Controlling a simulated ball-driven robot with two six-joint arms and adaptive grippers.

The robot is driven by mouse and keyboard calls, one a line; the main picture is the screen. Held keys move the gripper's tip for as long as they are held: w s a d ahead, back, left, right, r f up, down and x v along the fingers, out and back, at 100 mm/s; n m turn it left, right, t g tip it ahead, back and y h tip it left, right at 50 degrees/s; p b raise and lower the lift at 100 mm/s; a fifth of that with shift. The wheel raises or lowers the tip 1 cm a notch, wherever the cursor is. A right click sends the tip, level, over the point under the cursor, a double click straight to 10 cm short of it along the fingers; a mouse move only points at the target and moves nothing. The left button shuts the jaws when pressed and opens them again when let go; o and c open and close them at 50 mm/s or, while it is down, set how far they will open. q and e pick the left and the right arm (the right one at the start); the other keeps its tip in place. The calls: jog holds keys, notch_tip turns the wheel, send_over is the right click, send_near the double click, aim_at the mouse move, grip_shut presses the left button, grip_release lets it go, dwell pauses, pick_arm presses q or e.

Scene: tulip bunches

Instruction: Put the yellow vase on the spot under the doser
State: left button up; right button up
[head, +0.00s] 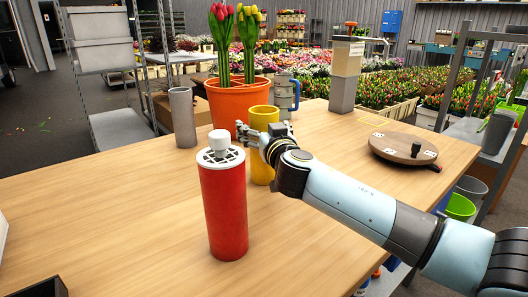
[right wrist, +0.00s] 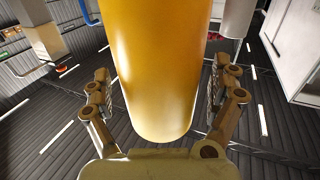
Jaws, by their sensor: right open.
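The yellow vase (head: 263,116) stands upright on the wooden table, just in front of the orange pot. My right gripper (head: 258,140) is at the vase's side and hides part of its middle. In the right wrist view the vase (right wrist: 158,85) fills the space between the two open fingers of the gripper (right wrist: 162,80), with a small gap visible on each side. A grey column with a tan upper part, which looks like the doser (head: 346,75), stands at the table's back. A yellow outlined spot (head: 378,122) lies beside its foot. My left gripper is out of view.
An orange pot (head: 236,104) with red and yellow tulips stands behind the vase. A red canister (head: 223,210) stands in front, a grey cylinder (head: 182,117) at left, a blue-handled jug (head: 284,92) behind. A round wooden turntable (head: 403,147) is at right.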

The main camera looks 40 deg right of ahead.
jog(key=c, duration=1.8)
jog(key=shift+r, duration=0.2)
